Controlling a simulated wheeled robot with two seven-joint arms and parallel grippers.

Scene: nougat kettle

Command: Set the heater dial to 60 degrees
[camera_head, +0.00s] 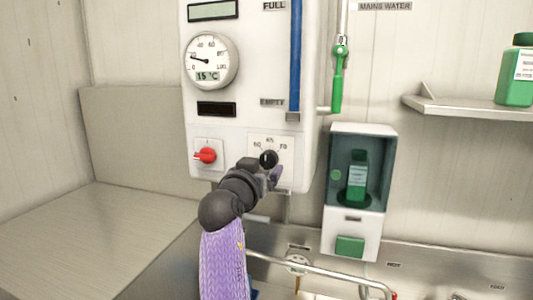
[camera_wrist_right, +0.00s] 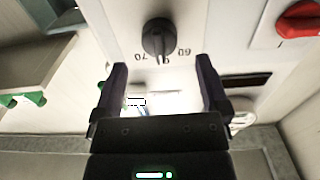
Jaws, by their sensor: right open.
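The heater dial (camera_head: 269,158) is a black knob on the lower front of the white heater, under a scale marked 60, 65 and 70. It shows upside down in the right wrist view (camera_wrist_right: 157,38), its ridge pointing roughly at the middle mark between 70 and 60. My right gripper (camera_head: 270,173) is just in front of and below the dial in the head view, partly overlapping its panel. In the wrist view its two fingers (camera_wrist_right: 161,72) are apart and empty, with the dial just beyond the gap between their tips. My left gripper is not in view.
A red rotary switch (camera_head: 206,155) sits left of the dial. A gauge (camera_head: 211,60) above reads 15 °C. A green-handled water valve (camera_head: 338,80), a dispenser (camera_head: 352,225) and a shelf (camera_head: 470,108) are to the right. A curved metal rail (camera_head: 330,272) runs below.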

